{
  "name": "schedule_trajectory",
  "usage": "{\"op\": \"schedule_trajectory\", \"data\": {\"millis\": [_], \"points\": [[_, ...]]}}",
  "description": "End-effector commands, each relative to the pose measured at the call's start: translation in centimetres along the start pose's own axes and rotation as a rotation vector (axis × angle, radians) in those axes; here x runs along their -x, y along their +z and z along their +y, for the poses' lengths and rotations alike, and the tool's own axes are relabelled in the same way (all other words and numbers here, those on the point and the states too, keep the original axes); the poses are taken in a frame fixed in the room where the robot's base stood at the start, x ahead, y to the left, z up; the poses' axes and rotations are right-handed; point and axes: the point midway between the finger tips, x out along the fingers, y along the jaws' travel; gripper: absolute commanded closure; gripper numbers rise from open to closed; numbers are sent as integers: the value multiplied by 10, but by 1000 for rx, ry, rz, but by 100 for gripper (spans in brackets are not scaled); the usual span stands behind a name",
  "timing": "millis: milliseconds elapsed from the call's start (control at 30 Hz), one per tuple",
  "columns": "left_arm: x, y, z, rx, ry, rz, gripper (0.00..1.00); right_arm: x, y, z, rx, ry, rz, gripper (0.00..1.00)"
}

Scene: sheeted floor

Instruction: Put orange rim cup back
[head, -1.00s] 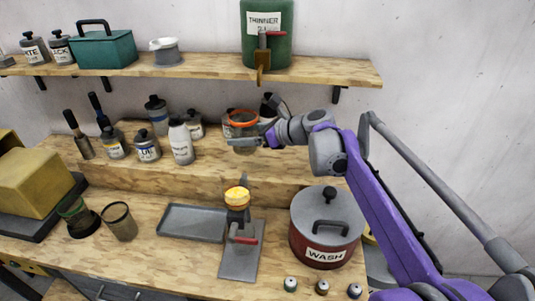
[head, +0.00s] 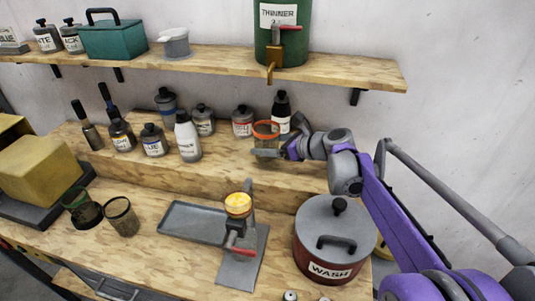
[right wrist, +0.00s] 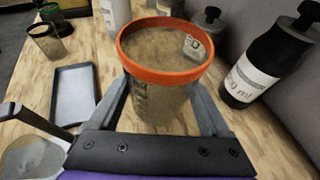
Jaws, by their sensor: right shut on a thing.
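The orange rim cup (head: 266,138) is a see-through cup with an orange rim, upright over the raised wooden step (head: 230,170) at the back of the bench. My right gripper (head: 267,153) is shut on it from the right. In the right wrist view, the cup (right wrist: 160,95) sits between the two fingers (right wrist: 163,112). It looks empty. I cannot tell whether its base touches the step. My left gripper is not in view.
A black-capped bottle (head: 281,112) and a red-labelled bottle (head: 242,122) stand just behind the cup. A white bottle (head: 187,140) stands left. Two dark-rimmed cups (head: 122,217) stand front left.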

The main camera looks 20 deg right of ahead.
Motion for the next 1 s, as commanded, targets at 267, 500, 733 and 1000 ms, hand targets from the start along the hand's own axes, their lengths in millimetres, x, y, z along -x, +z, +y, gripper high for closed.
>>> {"op": "schedule_trajectory", "data": {"millis": [267, 500, 733, 1000], "points": [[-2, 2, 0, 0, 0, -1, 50, -12, -29, 0, 0, 0, 0, 77], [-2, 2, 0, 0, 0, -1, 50, -12, -29, 0, 0, 0, 0, 77], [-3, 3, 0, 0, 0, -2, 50, -13, -31, 0, 0, 0, 0, 0], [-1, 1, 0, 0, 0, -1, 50, -11, -27, 0, 0, -1, 0, 0]]}}
